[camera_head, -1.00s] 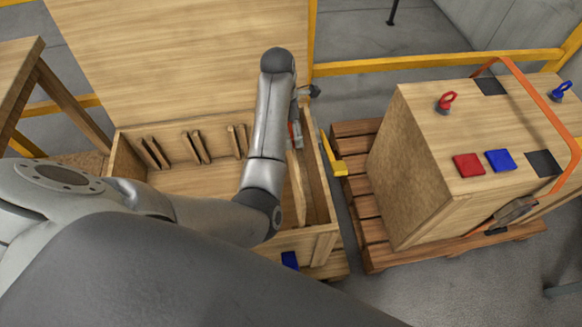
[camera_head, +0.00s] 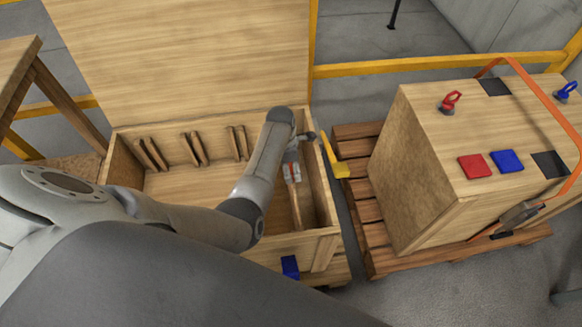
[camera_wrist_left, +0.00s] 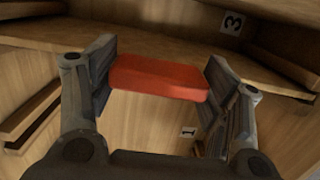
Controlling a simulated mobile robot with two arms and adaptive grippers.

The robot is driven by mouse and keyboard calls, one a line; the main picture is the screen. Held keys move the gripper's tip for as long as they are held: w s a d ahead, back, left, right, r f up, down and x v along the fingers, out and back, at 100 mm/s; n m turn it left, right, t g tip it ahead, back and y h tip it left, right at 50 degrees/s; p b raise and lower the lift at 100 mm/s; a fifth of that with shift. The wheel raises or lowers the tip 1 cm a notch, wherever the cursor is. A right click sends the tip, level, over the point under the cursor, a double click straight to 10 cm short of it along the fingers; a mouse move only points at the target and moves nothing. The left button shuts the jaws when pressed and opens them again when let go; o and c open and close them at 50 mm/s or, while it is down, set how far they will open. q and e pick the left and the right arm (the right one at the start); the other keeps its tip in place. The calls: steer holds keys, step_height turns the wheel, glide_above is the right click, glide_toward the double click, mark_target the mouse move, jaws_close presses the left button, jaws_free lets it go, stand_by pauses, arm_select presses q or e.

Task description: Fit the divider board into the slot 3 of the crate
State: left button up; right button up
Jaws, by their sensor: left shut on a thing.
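The open wooden crate (camera_head: 180,183) stands in the middle of the head view, with pairs of slot cleats (camera_head: 194,149) on its far wall. My left gripper (camera_head: 292,174) is down inside its right end. It is shut on the red grip (camera_wrist_left: 160,77) of the divider board (camera_head: 296,208), which shows between the pads in the left wrist view. The board stands roughly upright near the crate's right wall; its lower edge and its fit in any slot are hidden. Labels "3" (camera_wrist_left: 232,23) and "1" (camera_wrist_left: 188,132) show in the wrist view. My right gripper is out of view.
A large lid or panel (camera_head: 185,55) rises behind the crate. A closed wooden box (camera_head: 430,170) with an orange strap stands on a pallet (camera_head: 368,210) to the right. A yellow piece (camera_head: 338,162) sits by the crate's right wall. The crate's left part is free.

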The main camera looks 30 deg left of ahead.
arm_select(q)
steer(key=shift+w+f, duration=0.1)
steer(key=shift+f, duration=0.05)
steer(key=shift+f, duration=0.15)
steer(key=o, duration=1.6)
steer(key=shift+c, duration=0.2)
steer(key=o, duration=0.3)
steer(key=shift+r, duration=0.45)
steer(key=r+p, duration=0.1)
steer(key=r, duration=0.6)
steer(key=s+a+r+p, duration=0.1)
steer(key=r, duration=0.3)
steer(key=shift+r+p, duration=0.15)
steer(key=shift+p, duration=0.2)
